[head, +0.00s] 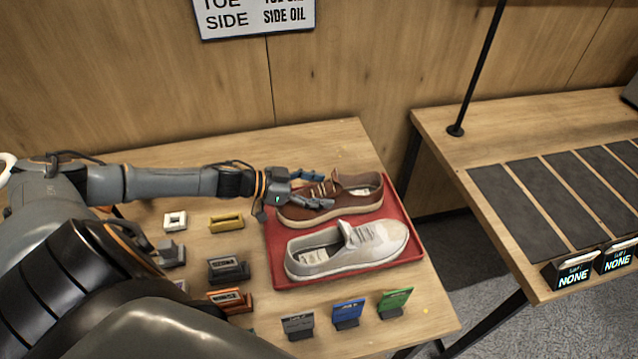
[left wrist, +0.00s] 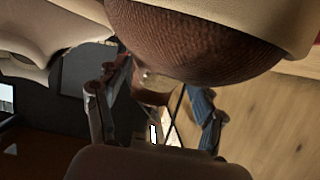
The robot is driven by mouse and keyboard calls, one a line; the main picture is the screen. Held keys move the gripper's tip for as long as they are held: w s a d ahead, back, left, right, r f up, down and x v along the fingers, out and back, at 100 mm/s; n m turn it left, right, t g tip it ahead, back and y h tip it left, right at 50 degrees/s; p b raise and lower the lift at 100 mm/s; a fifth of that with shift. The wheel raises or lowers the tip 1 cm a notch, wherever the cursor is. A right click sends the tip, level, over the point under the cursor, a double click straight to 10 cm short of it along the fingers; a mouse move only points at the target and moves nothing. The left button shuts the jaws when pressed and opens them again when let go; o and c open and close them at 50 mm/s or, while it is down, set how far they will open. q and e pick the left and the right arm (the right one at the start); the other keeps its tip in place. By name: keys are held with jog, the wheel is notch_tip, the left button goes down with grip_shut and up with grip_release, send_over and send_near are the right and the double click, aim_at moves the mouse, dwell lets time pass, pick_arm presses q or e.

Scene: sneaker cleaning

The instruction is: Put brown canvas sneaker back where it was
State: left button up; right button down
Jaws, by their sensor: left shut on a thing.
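The brown canvas sneaker (head: 353,196) is at the back half of the red tray (head: 395,254), with its toe to the left and its heel to the right. It looks upright; whether it rests fully on the tray I cannot tell. My left gripper (head: 318,189) comes in from the left and is shut on the brown sneaker, near the laces. In the left wrist view the brown sneaker (left wrist: 190,45) fills the top, close to the left gripper's fingers (left wrist: 155,102). My right gripper is out of view.
A pale grey sneaker (head: 345,250) lies in front on the same tray. Small blocks stand left of the tray, including a yellow one (head: 226,223). Grey, blue (head: 348,313) and green tags stand before it. A second table (head: 440,125) with dark mats is at right.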

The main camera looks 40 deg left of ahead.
pick_arm(q)
jog(key=o, duration=1.9)
jog(key=shift+s+a, duration=0.3)
jog(key=shift+s, duration=0.05)
jog(key=v, duration=0.9)
jog(key=shift+s+a+r, duration=0.1)
jog(key=shift+s+r, duration=0.15)
jog(key=shift+s+a+r, duration=0.35)
jog(key=shift+s+a, duration=0.05)
jog(key=shift+a, duration=0.1)
